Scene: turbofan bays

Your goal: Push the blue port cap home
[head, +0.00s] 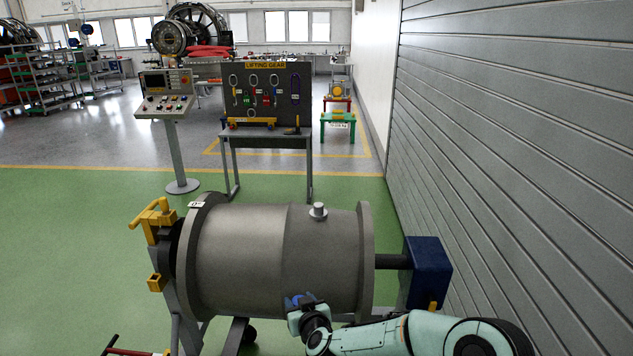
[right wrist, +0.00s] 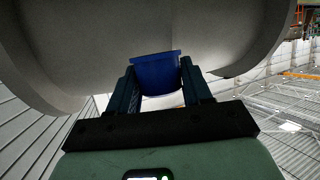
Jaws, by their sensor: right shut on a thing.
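The blue port cap (right wrist: 156,74) sits between the fingers of my right gripper (right wrist: 158,84) in the right wrist view. The fingers are shut on it from both sides. The cap's far end is against or very close to the grey engine casing (right wrist: 110,35); I cannot tell how far it is seated. In the head view the right gripper (head: 301,302) is at the lower near side of the grey casing (head: 270,250), and only a little blue shows there. The port itself is hidden behind the cap. My left gripper is not in view.
The casing hangs on a stand with a yellow handle (head: 152,216) at left and a dark blue box (head: 428,272) at right. A grey slatted wall (head: 510,130) runs close along the right. A control console (head: 166,105) and lifting gear board (head: 268,92) stand behind. Green floor is free at left.

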